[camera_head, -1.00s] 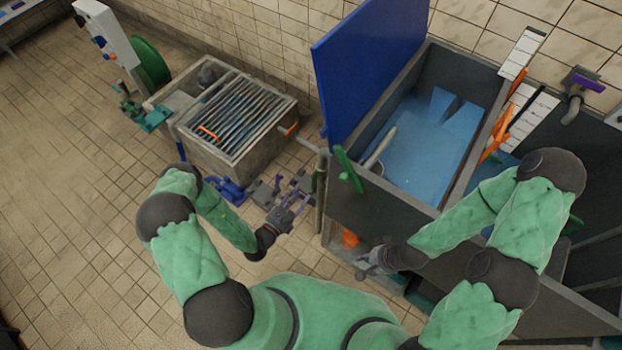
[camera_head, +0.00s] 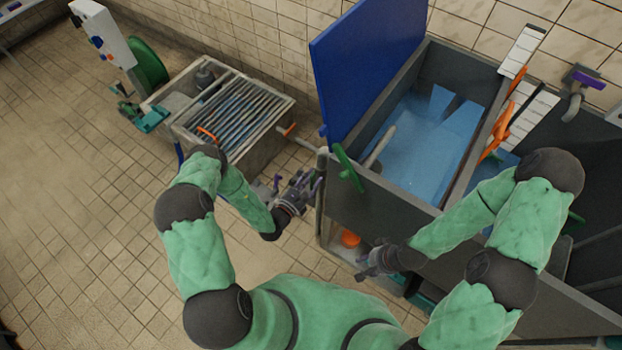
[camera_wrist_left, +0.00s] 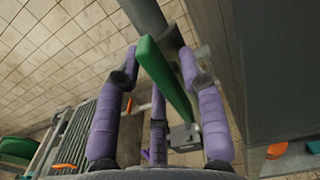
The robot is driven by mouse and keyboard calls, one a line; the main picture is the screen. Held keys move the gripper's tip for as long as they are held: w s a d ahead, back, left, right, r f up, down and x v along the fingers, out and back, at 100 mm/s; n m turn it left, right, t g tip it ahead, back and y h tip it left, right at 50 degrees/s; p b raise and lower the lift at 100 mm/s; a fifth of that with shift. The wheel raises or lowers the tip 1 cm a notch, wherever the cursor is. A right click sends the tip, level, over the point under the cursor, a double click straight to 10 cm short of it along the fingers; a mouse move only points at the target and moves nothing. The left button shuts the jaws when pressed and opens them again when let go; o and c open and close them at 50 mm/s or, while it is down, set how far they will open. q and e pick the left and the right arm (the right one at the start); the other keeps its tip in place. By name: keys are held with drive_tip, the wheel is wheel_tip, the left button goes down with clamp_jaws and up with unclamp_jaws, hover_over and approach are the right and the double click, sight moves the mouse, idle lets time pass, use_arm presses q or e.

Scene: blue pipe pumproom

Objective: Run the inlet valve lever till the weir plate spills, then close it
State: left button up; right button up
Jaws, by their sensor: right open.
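The green lever (camera_head: 347,168) is on the front left corner of the grey tank (camera_head: 395,197). In the left wrist view the green lever (camera_wrist_left: 166,78) runs slantwise between my finger tips, beside a grey pipe. My left gripper (camera_head: 308,184) is just left of the lever; its purple fingers (camera_wrist_left: 158,85) are spread, with no clear contact. My right gripper (camera_head: 368,262) is open and low in front of the tank. Blue water (camera_head: 425,140) lies in the tank. Pale blue angled shapes (camera_head: 440,102) show at its back; I cannot tell whether they are the weir plate.
A blue panel (camera_head: 365,60) stands upright at the tank's left side. A grated basin (camera_head: 240,115) is at the left, joined by a pipe with an orange handle (camera_head: 288,129). An orange object (camera_head: 350,239) sits low by the tank.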

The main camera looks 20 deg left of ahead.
use_arm(q)
clamp_jaws()
drive_tip(key=shift+n, duration=0.4)
drive_tip(key=n, duration=0.2)
drive_tip(key=shift+a+n+p, duration=0.1)
drive_tip(key=shift+n+p, duration=0.25)
drive_tip(key=shift+n, duration=0.05)
drive_tip(key=n, duration=0.3)
drive_tip(key=shift+w+a+f+n, duration=0.15)
drive_tip(key=shift+a+f+n, duration=0.05)
drive_tip(key=shift+n, duration=0.1)
drive_tip(key=n, duration=0.7)
drive_tip(key=f+n, duration=0.1)
drive_tip(key=n, duration=0.2)
drive_tip(key=shift+w+a+f+n, duration=0.1)
drive_tip(key=shift+w+a+n, duration=0.1)
drive_tip(key=shift+a+n, duration=0.15)
drive_tip(key=shift+n, duration=0.25)
drive_tip(key=shift+o, duration=1.7)
unclamp_jaws()
drive_tip(key=shift+d, duration=0.1)
